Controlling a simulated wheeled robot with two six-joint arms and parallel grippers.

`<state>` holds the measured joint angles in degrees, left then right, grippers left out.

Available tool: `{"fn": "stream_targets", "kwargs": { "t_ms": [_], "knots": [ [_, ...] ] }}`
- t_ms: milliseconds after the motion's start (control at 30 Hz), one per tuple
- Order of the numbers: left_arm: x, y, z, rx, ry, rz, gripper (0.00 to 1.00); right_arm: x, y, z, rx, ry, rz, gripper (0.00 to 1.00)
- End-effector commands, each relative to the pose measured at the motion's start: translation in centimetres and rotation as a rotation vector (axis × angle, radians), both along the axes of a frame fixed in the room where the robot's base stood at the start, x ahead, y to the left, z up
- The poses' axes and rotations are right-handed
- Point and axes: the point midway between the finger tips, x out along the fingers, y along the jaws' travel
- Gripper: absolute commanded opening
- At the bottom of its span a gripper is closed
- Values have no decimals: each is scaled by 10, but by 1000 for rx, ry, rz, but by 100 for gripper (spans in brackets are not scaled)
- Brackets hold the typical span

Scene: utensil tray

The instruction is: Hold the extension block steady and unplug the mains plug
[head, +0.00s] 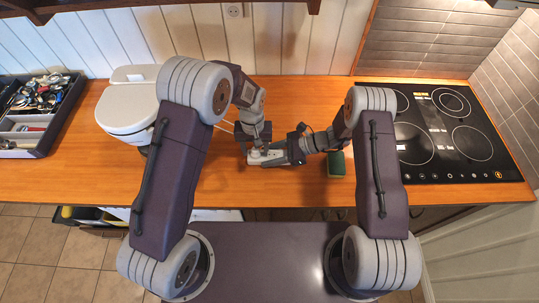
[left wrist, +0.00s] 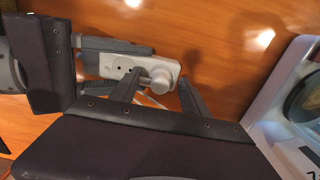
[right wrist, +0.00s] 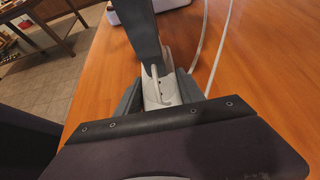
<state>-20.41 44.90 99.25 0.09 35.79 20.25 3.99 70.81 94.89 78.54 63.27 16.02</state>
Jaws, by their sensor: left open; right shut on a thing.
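The white extension block (head: 268,160) lies on the wooden counter near its front edge. Its socket holes show in the left wrist view (left wrist: 118,66). The round white mains plug (left wrist: 161,77) sits on the block's right end in that view. My left gripper (head: 256,148) points down over the block; its open fingers (left wrist: 161,84) stand on either side of the plug with a gap. My right gripper (head: 284,156) comes from the right and is shut on the block, which shows between its fingers in the right wrist view (right wrist: 155,92). The plug's pins are hidden.
A green sponge (head: 337,165) lies right of my right gripper. A white appliance (head: 128,108) stands to the left, a cutlery tray (head: 38,150) farther left. A black hob (head: 445,135) is at the right. White cords (right wrist: 222,45) run across the counter.

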Motion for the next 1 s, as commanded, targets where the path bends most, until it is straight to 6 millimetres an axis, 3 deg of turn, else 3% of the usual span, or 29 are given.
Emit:
{"fn": "stream_targets", "kwargs": {
  "t_ms": [67, 100, 267, 300, 1000],
  "knots": [
    [0, 0, 0, 0, 0, 0, 54, 0, 0, 0, 1, 0, 0, 0],
    [0, 0, 0, 0, 0, 0, 48, 0, 0, 0, 1, 0, 0, 0],
    [0, 0, 0, 0, 0, 0, 4, 0, 0, 0, 1, 0, 0, 0],
    [0, 0, 0, 0, 0, 0, 0, 0, 0, 0, 1, 0, 0, 0],
    [0, 0, 21, 0, -1, 0, 0, 0, 0, 0, 1, 0, 0, 0]
  ]
}}
